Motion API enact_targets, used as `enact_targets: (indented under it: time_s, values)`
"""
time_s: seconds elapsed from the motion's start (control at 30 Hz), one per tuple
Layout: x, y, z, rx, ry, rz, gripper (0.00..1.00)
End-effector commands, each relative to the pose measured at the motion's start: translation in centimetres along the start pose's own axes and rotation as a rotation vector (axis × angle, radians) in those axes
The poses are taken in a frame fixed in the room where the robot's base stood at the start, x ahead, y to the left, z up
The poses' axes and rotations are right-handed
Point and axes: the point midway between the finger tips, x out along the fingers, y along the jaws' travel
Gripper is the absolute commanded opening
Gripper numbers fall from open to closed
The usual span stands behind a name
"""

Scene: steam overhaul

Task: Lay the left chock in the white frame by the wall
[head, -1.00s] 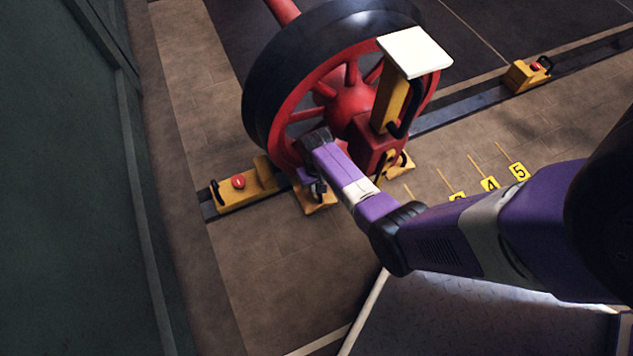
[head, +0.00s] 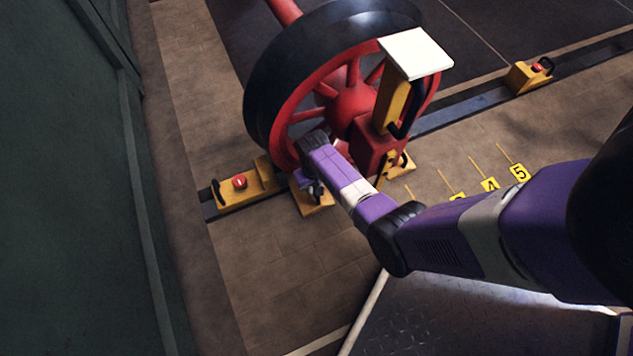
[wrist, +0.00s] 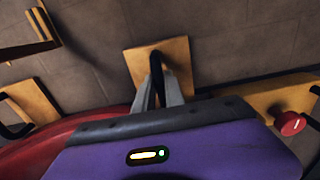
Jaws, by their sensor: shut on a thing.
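The left chock, as I take it, is a yellow block with a black loop handle (head: 311,208), on the floor by the near left foot of the red wheel. It also shows in the wrist view (wrist: 138,62). My gripper (head: 316,188) is over it; in the wrist view its grey fingers (wrist: 157,98) are shut on the black handle. I cannot tell whether the block is clear of the floor. A white line (head: 322,342) at the bottom edge may be part of the white frame; the rest is out of view.
The black-rimmed red wheel (head: 350,95) stands beside my gripper. A yellow unit with a red button (head: 239,182) sits on the rail to the left, close by. A yellow post with a white top (head: 415,52) stands at right. Bare floor lies toward the green wall (head: 75,200).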

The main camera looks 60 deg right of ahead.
Motion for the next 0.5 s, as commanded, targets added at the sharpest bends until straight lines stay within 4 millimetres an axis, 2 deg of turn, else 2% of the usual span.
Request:
enact_targets:
  time_s: [0.5]
  values:
    - [-0.4,-2.3,-0.2,-0.002,0.004,0.000,0.00]
